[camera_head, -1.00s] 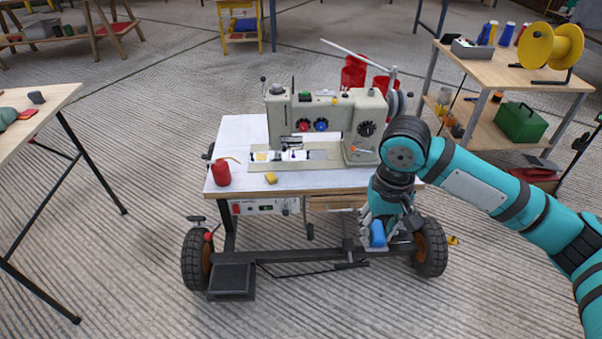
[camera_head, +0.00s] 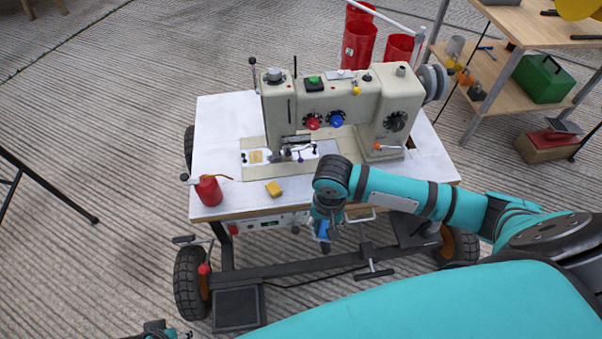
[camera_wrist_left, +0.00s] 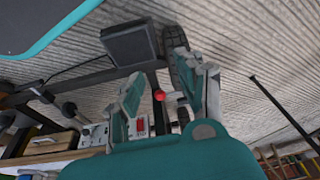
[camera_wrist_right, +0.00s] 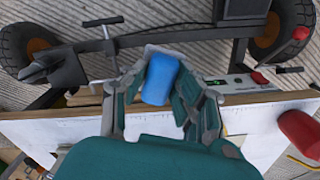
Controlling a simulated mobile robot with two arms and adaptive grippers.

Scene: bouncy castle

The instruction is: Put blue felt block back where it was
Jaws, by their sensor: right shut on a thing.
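The blue felt block (camera_wrist_right: 160,78) is between the fingers of my right gripper (camera_wrist_right: 163,88) in the right wrist view. In the head view the right gripper (camera_head: 323,232) points down at the front edge of the sewing table (camera_head: 220,128), and a bit of the blue block (camera_head: 323,229) shows there. The right gripper is shut on the block, just in front of the tabletop edge. My left gripper (camera_wrist_left: 163,95) is open and empty in the left wrist view, with the table's wheeled frame beyond it. In the head view only a small part of it shows at the bottom left.
The sewing machine (camera_head: 340,110) stands on the table. A shelf (camera_head: 530,80) with a green box (camera_head: 543,79) stands at the right.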

